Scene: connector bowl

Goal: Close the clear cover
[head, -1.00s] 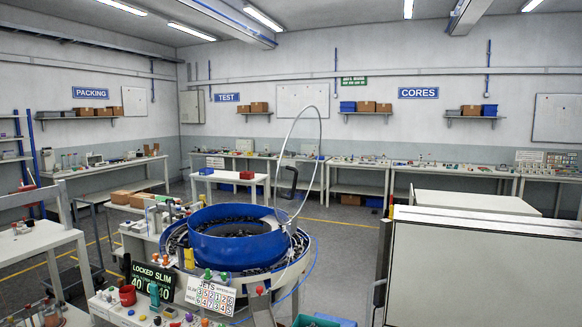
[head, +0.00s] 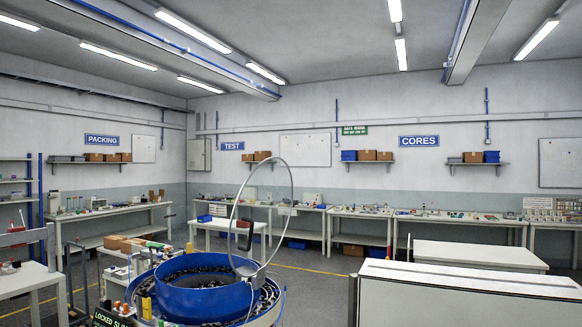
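The clear cover (head: 265,210) is a see-through round sheet with a thin pale rim. It stands raised, steeply tilted, over the right side of the blue feeder bowl (head: 203,299). A dark handle (head: 244,234) shows on the cover's left part. The bowl's top is uncovered, and many small dark parts lie inside it and around its outer track. The lower part of the bowl is cut off by the bottom edge of the picture. My gripper is not in view.
A large white-topped cabinet or panel (head: 465,292) stands close at the right front. A white table (head: 480,256) is behind it. A work table (head: 38,277) stands at the left. Open floor (head: 315,290) lies between bowl and cabinet. Benches line the back wall.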

